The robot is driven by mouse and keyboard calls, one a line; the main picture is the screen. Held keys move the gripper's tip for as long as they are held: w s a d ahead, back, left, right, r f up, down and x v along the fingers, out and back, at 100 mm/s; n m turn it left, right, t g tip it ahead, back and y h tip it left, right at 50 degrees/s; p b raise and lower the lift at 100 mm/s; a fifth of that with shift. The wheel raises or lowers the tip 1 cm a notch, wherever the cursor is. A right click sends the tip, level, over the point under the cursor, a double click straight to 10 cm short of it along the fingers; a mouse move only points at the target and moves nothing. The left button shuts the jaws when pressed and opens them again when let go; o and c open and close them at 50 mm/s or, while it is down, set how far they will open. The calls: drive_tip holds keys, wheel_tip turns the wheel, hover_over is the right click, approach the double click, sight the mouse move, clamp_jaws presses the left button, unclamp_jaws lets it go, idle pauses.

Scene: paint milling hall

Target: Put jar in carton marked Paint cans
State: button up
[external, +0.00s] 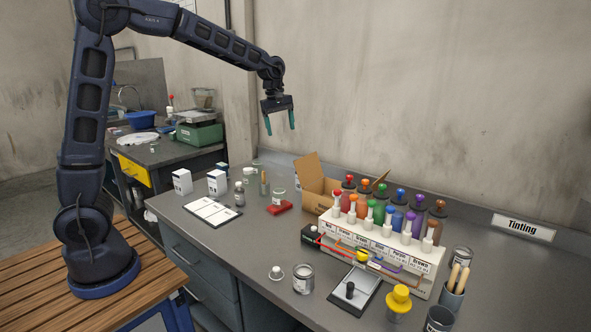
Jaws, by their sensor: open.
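My gripper (280,129) hangs open and empty, fingers down, high above the back of the bench, in front of the wall. An open cardboard carton (314,200) stands on the bench below it and to the right, flaps up. It is partly hidden by the tinting rack; I cannot read any marking on it or see inside. A small clear jar with a pale label (278,196) stands left of the carton, behind a red object. Other jar-like containers stand nearby, so I cannot tell for certain which is the task's jar.
A tinting rack (373,251) with several coloured-topped bottles stands right of the carton. An open can (303,279), a black-and-white tray (354,290) and a yellow-topped container (398,302) stand in front. The bench's front middle is clear.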

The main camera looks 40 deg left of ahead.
drive_tip(key=s+a+r+m+t, duration=0.1)
drive_tip(key=s+a+r+m, duration=0.1)
drive_tip(key=s+a, duration=0.35)
drive_tip(key=s+a+r+m, duration=0.2)
drive_tip(key=s+m, duration=0.1)
drive_tip(key=s, duration=0.5)
drive_tip(key=s+a+r+m+t, duration=0.1)
drive_tip(key=s+a+r+m, duration=0.1)
drive_tip(key=s+a, duration=0.35)
drive_tip(key=s+a+f+m, duration=0.2)
drive_tip(key=s+m, duration=0.1)
drive_tip(key=s, duration=0.7)
drive_tip(key=s+a+f+m+t+y, duration=0.1)
drive_tip(key=s+a+f+m, duration=0.1)
drive_tip(key=s, duration=0.8)
drive_tip(key=shift+s+f+m, duration=0.2)
drive_tip(key=shift+f+m, duration=0.35)
drive_tip(key=shift+m, duration=0.05)
idle(1.3)
